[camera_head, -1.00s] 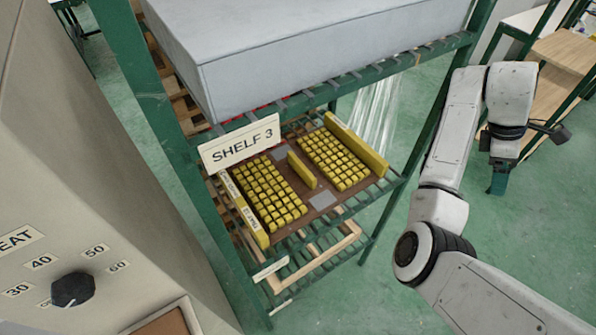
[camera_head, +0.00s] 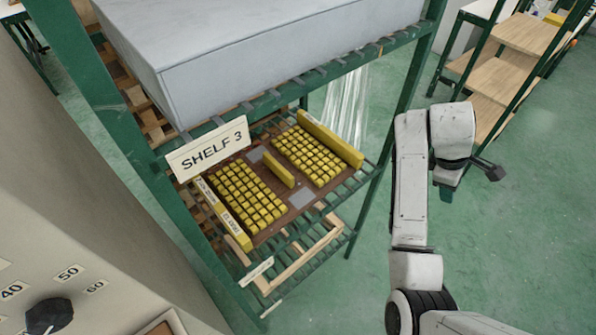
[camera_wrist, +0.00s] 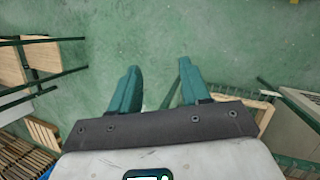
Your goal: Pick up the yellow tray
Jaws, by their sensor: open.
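The yellow tray (camera_head: 332,140) lies on the slatted green rack level below the SHELF 3 sign (camera_head: 207,148) in the head view. It has yellow side walls, a short yellow middle bar, a brown base and two blocks of small yellow pieces. My gripper (camera_head: 447,193) hangs to the right of the rack, apart from the tray, with its fingers partly hidden behind the wrist. In the wrist view my gripper (camera_wrist: 158,66) is open and empty, its two teal fingers spread over the green floor. I do not make out the tray in the wrist view.
A large grey box (camera_head: 270,55) fills the level above the tray. A green rack post (camera_head: 385,150) stands between tray and arm. A wooden frame (camera_head: 310,255) lies below. Wooden shelves (camera_head: 525,35) stand at back right. A panel with a knob (camera_head: 49,317) is at lower left.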

